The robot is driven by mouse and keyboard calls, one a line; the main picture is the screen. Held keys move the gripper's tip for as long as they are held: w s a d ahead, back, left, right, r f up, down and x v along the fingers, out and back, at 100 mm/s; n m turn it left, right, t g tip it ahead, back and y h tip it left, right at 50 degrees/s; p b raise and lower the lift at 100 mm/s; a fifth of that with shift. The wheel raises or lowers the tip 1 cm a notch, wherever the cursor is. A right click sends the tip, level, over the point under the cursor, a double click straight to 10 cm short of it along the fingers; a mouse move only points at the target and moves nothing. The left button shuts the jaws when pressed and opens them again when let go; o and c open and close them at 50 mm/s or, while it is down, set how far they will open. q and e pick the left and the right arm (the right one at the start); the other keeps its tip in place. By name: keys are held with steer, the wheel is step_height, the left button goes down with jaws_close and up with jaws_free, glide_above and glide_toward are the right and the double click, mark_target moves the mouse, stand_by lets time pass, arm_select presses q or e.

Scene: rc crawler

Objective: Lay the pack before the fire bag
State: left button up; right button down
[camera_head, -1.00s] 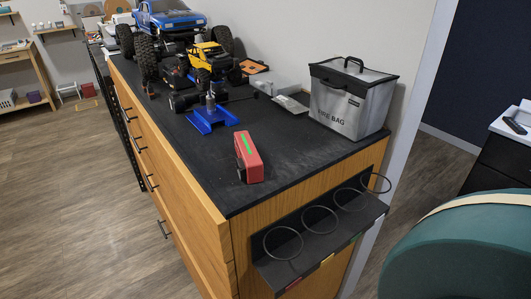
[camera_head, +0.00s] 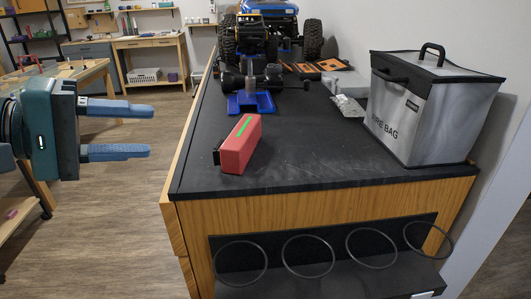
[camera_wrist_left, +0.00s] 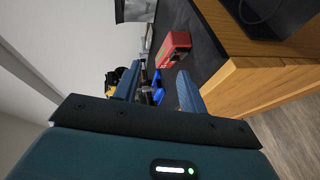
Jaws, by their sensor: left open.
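The pack (camera_head: 240,146) is a red block with a green stripe on top. It lies on the black counter near its front left edge, and it also shows in the left wrist view (camera_wrist_left: 174,47). The grey fire bag (camera_head: 432,112) with black trim and a handle stands at the right of the counter, its lettered side facing left and front. My left gripper (camera_head: 150,130) is open and empty, left of the counter and apart from the pack, its two blue fingers pointing right. In the left wrist view its fingers (camera_wrist_left: 157,92) point toward the counter. My right gripper is not in view.
The black counter top (camera_head: 320,165) is clear between pack and fire bag. A blue stand (camera_head: 250,102), a silver packet (camera_head: 348,105) and RC trucks (camera_head: 268,28) are behind. A rack with several rings (camera_head: 308,256) sticks out from the counter's front. A wall borders the right.

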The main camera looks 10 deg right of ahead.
arm_select(q)
steer(key=w+m+t+y, duration=0.1)
steer(key=p, duration=0.1)
glide_toward(240, 140)
steer(key=w, duration=0.1)
steer(key=w+a, duration=0.1)
steer(key=shift+w+r, duration=0.1)
steer(key=shift+w, duration=0.2)
steer(key=shift+y, duration=0.3)
steer(key=shift+f+p+x, duration=0.15)
steer(key=shift+p+x, duration=0.3)
steer(key=shift+x, duration=1.1)
steer(key=shift+f+p+x, duration=0.2)
steer(key=shift+p+x, duration=0.2)
steer(key=shift+x, duration=1.15)
steer(key=shift+a, duration=0.25)
steer(key=shift+c, duration=0.3)
jaws_close()
